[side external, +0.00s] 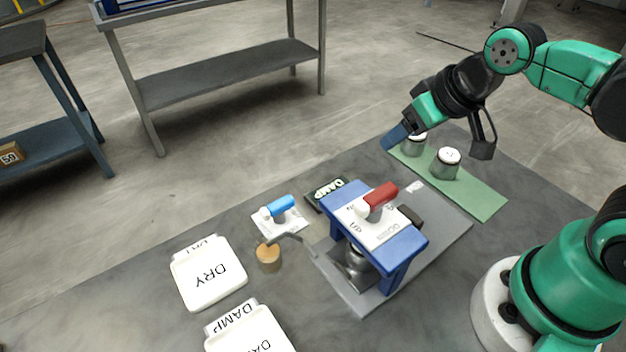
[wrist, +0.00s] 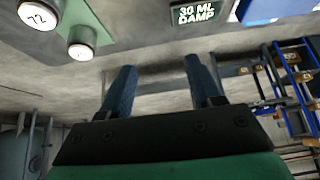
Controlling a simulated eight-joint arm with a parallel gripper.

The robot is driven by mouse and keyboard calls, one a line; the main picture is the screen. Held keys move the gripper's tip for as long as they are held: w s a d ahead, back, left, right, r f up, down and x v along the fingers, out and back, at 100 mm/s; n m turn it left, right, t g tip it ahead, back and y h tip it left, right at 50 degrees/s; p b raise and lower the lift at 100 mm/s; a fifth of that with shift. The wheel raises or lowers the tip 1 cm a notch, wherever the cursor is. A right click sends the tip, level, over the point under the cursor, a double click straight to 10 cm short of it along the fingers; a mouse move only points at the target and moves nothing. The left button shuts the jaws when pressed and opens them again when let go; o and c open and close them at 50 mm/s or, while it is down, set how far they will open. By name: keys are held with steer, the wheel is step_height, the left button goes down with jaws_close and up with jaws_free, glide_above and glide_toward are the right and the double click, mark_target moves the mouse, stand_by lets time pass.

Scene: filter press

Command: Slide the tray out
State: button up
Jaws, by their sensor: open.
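The blue press frame (side external: 335,206) stands on a grey base plate (side external: 448,240), with a red-handled lever on its white top. Under the frame is a shiny metal tray-like part (side external: 345,262) with a metal cup (side external: 356,262) on it, partly hidden by the frame. A wooden knob (side external: 268,257) and a grey bar (side external: 292,239) stand at its left; I cannot tell how they join it. My gripper (side external: 390,144) is open and empty, up behind the press near the jars. Its two blue fingers show apart in the wrist view (wrist: 162,75).
Two white-lidded jars (side external: 446,164) (side external: 413,144) stand on a green mat (side external: 484,201). A blue-handled lever on a white plate (side external: 283,222) and a dark DAMP sign (side external: 328,190) sit behind-left. White DRY (side external: 207,275) and DAMP (side external: 250,335) trays lie front left.

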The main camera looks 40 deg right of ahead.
mark_target(411, 213)
steer(key=s+f+g, duration=0.1)
steer(key=g, duration=0.1)
steer(key=s+a+f+g, duration=0.1)
steer(key=s+f+g, duration=0.1)
steer(key=s+a+f+g, duration=0.1)
steer(key=s+f+g, duration=0.1)
steer(key=shift+s+a, duration=0.1)
steer(key=shift+s, duration=0.15)
steer(key=shift+f, duration=2.7)
jaws_close()
